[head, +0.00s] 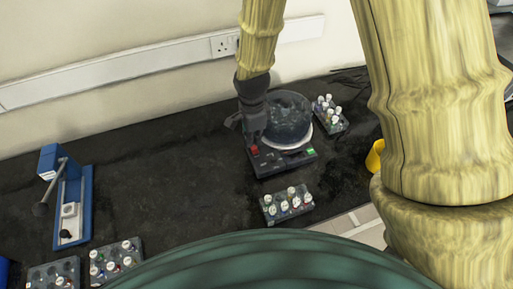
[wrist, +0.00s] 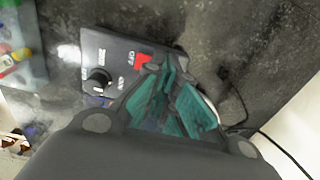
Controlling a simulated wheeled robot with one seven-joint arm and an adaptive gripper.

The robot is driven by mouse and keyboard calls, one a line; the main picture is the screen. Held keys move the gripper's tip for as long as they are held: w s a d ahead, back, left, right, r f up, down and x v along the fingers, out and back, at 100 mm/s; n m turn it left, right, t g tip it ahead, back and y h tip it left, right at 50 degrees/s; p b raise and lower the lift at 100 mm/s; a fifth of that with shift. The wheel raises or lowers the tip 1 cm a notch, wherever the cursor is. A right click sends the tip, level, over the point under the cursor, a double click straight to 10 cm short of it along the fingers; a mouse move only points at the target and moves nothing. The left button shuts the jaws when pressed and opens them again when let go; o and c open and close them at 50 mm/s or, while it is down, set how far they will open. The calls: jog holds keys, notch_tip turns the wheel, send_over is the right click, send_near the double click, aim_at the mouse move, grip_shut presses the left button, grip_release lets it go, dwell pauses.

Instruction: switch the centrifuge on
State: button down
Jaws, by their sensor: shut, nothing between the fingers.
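The centrifuge (head: 270,162) stands on the dark bench, with a clear round lid (head: 288,115) and a sloped black control panel at its front. A red switch (head: 254,149) is at the panel's left and a small green display (head: 310,150) at its right. My gripper (head: 256,137) is over the panel's left side, close to the red switch. In the wrist view, my shut, empty gripper (wrist: 165,72) has its teal fingertips right beside the red switch (wrist: 143,62); I cannot tell whether they touch. A black knob (wrist: 98,80) is also on the panel (wrist: 112,60).
Vial racks stand in front of the centrifuge (head: 287,206), behind it to the right (head: 331,114) and at the front left (head: 116,262). A blue stand (head: 73,205) is at the left. A yellow item (head: 375,157) is partly hidden by my arm. The bench's middle is clear.

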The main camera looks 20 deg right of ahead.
jog(key=shift+f, duration=0.45)
dwell(0.4)
jog(key=shift+r+p, duration=2.05)
jog(key=shift+r, duration=0.5)
jog(key=shift+s+d+f, duration=0.1)
